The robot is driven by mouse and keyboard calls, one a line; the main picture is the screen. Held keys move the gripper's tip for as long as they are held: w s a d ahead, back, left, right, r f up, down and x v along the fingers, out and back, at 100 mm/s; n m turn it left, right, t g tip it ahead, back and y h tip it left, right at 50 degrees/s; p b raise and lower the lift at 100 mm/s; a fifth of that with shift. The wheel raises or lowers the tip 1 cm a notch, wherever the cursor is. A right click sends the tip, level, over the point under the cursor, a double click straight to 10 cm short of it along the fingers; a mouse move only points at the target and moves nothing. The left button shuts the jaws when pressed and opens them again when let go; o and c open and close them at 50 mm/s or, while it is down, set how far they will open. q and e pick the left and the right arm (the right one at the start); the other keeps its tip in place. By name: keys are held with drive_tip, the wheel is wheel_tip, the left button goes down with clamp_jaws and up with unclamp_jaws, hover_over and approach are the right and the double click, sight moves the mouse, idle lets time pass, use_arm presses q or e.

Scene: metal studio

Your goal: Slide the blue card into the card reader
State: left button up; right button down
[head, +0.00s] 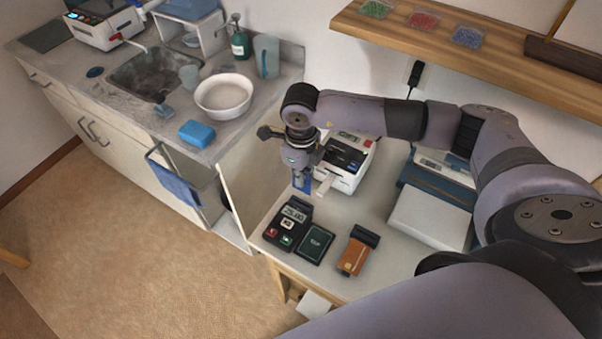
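My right gripper (301,174) reaches in from the right and points down over the small table. A blue card (303,184) hangs upright at its fingertips. The gripper appears shut on it, though the fingers are small and partly hidden. The card reader (287,223), a black keypad terminal with a lit display, lies on the table just below and to the left of the card. The card looks apart from the reader, but the gap is hard to judge. The slot cannot be made out. My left gripper is not in view.
A white printer (346,160) with a paper strip stands close behind the gripper. A dark square pad (315,243) and a brown-orange item (356,251) lie right of the reader. A white box (430,217) is farther right. A wooden shelf (455,50) hangs above.

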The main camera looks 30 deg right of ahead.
sight(301, 189)
drive_tip(key=shift+f+b, duration=1.45)
drive_tip(key=shift+f, duration=1.1)
drive_tip(key=shift+f+b, duration=1.8)
drive_tip(key=shift+b, duration=0.1)
drive_tip(key=c, duration=2.4)
unclamp_jaws()
drive_tip(key=c, duration=1.7)
unclamp_jaws()
wheel_tip(301, 189, up, 12)
drive_tip(key=shift+r, duration=0.1)
